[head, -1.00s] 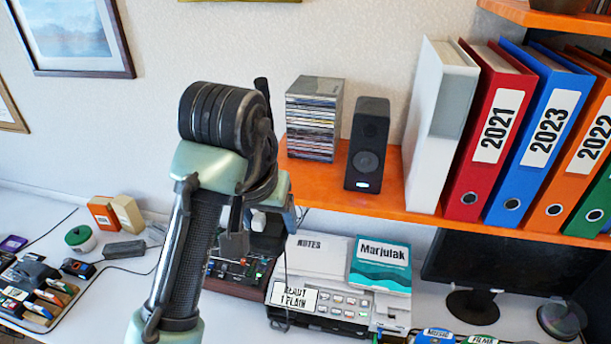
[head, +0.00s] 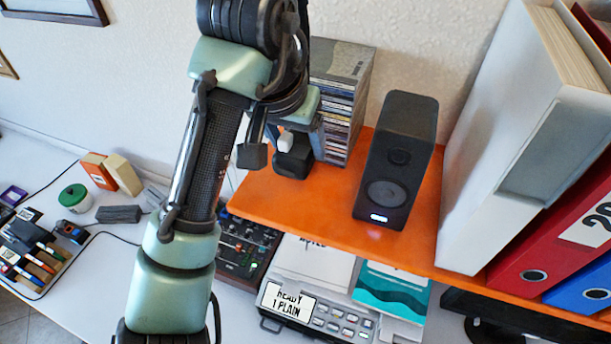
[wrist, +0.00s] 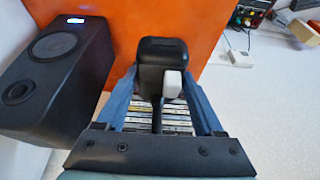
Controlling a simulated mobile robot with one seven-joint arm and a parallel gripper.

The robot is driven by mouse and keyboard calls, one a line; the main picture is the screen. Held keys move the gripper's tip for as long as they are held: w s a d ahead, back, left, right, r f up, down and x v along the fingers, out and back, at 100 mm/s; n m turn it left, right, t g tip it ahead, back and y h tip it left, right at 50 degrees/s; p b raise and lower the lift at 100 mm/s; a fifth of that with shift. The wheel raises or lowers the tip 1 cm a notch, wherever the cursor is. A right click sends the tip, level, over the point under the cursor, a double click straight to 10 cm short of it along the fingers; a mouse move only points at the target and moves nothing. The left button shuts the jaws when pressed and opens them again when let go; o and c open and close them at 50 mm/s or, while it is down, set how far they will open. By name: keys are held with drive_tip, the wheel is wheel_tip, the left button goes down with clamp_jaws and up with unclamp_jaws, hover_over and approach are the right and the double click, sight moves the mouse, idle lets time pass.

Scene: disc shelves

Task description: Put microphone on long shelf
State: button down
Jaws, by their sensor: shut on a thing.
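The microphone (wrist: 163,52), a black body with a small white part, is between the blue fingers of my gripper (wrist: 161,78) in the wrist view. My gripper is shut on it. In the head view, the black microphone (head: 293,162) shows below my gripper (head: 288,138), over the left end of the orange long shelf (head: 290,205), in front of the CD stack. My arm hides part of it. I cannot tell whether its base touches the shelf. The shelf also shows in the wrist view (wrist: 110,25).
A black speaker (head: 398,160) stands right of the microphone. The CD stack (head: 343,100) is close behind my gripper. A white binder (head: 525,130) and a red binder (head: 555,240) stand farther right. Bare shelf lies between microphone and speaker. The desk below holds a printer (head: 305,305).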

drive_tip(key=f, duration=0.4)
drive_tip(key=shift+s+a+f, duration=0.1)
drive_tip(key=shift+s+f, duration=0.1)
drive_tip(key=shift+s, duration=0.05)
wheel_tip(320, 180, down, 4)
drive_tip(key=shift+r+p, duration=0.1)
drive_tip(key=shift+p, duration=0.45)
drive_tip(key=shift+w+f, duration=0.1)
drive_tip(key=shift+f, duration=0.3)
drive_tip(key=shift+f, duration=0.15)
unclamp_jaws()
